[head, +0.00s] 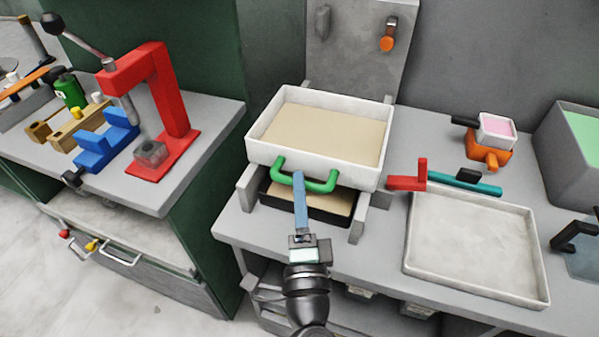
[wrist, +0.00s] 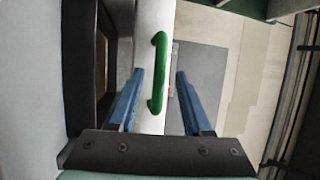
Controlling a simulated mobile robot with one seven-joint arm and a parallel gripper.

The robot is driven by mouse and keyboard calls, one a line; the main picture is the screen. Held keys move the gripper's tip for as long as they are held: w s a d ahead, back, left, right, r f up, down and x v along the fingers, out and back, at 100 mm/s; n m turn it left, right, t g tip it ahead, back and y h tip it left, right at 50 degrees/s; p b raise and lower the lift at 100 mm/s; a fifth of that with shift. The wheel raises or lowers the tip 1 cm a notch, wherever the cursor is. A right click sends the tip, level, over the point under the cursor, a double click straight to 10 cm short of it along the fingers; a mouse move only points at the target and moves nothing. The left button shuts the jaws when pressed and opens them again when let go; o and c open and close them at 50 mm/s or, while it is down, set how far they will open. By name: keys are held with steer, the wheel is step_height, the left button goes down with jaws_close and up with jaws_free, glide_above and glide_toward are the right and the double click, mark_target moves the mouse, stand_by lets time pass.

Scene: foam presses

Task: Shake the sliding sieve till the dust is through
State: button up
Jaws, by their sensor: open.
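The sliding sieve (head: 262,150) is a white rectangular frame with a tan layer in it. It sits on grey rails above a black tray (head: 333,216) that holds tan material. A green handle (head: 306,182) is on the sieve's front; it also shows in the wrist view (wrist: 158,72). My gripper (head: 299,178) is at the front of the handle. In the wrist view my gripper (wrist: 160,85) is open, with the green handle between its two blue fingers and a gap visible on the right. I cannot tell whether the left finger touches it.
A white tray (head: 478,248) lies on the bench to the right, with red (head: 407,182) and teal (head: 465,183) tools behind it. An orange block (head: 490,152) stands further back. A red press (head: 170,95) stands on the separate left bench, across a gap.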

steer(key=shift+x, duration=1.2)
steer(key=shift+c, duration=0.2)
jaws_close()
stand_by(0.5)
